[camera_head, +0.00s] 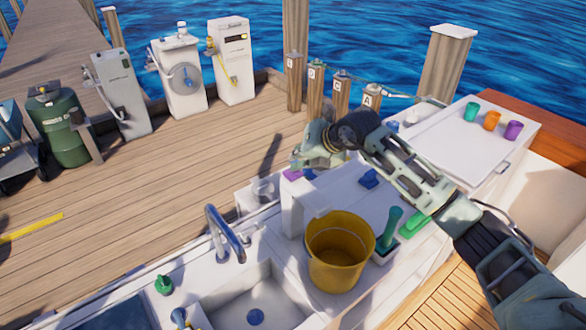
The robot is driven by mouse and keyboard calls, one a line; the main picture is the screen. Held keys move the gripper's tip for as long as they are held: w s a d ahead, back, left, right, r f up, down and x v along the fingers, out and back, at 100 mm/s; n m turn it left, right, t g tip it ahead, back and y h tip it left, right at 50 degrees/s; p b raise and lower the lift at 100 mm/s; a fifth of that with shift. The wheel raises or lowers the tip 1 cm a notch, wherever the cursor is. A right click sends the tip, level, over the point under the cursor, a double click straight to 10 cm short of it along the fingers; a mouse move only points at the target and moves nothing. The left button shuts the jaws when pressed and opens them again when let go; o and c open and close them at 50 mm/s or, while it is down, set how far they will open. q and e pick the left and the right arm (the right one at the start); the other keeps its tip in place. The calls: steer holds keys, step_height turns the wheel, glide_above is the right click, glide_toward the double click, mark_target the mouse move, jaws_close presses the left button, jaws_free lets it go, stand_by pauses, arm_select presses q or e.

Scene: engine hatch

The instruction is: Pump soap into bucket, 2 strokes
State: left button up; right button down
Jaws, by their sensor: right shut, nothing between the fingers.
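A yellow bucket (337,262) stands upright on the white counter, right of the sink. Its inside looks empty from here. A white upright block (299,208) with a short ledge stands just behind the bucket; it looks like the soap dispenser, though I cannot be sure. A small purple piece (292,174) shows at its top. My right gripper (305,158) is shut and empty, just above the purple piece. I cannot tell whether it touches it. My right arm reaches in from the lower right. My left gripper is out of view.
Dock posts rise behind the counter.

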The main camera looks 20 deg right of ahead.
steer(key=shift+f, duration=0.4)
steer(key=shift+r, duration=0.15)
steer(key=shift+a+r+p, duration=0.1)
steer(key=shift+r+p, duration=0.5)
steer(key=shift+r, duration=0.9)
steer(key=shift+r, duration=0.15)
step_height(320, 180, up, 5)
steer(key=p, duration=0.2)
steer(key=shift+p, duration=0.3)
stand_by(1.1)
